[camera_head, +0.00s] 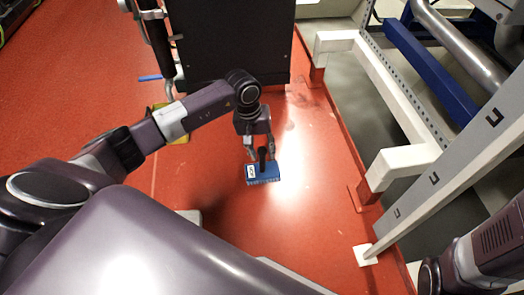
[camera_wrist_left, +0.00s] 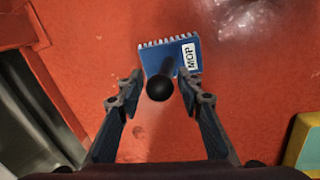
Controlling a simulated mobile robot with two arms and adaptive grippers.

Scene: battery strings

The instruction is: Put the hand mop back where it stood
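The hand mop (camera_head: 264,176) is a blue block with a toothed fringe, a white label and a black upright handle. It appears to stand on the red floor in the middle of the head view. My left gripper (camera_head: 261,150) is right above it, pointing down. In the left wrist view the mop (camera_wrist_left: 168,52) shows its MOP label, and the round black handle end lies between the fingertips of my left gripper (camera_wrist_left: 160,92). The fingers are apart, with a gap on both sides of the handle. My right gripper is out of view; only part of my right arm shows at the lower right.
A black cabinet (camera_head: 235,40) stands behind the mop. A white metal frame (camera_head: 385,85) and a grey slanted post (camera_head: 440,180) bound the right side. A yellow object (camera_head: 180,138) is partly hidden behind my left arm. Red floor around the mop is clear.

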